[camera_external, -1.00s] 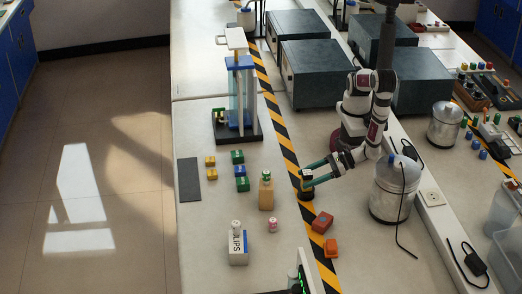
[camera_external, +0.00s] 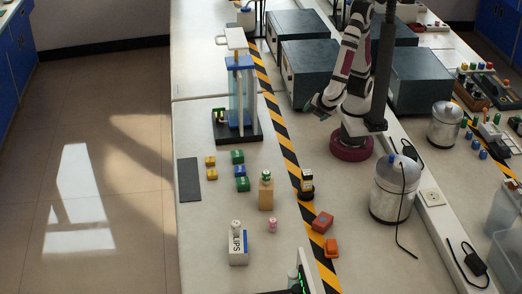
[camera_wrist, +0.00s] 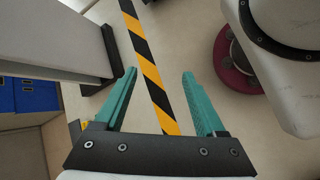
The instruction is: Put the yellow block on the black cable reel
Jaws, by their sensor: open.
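Small yellow blocks (camera_external: 210,161), green blocks (camera_external: 237,157) and a blue block (camera_external: 240,171) lie left. A tall blue-topped apparatus (camera_external: 239,95) stands behind.

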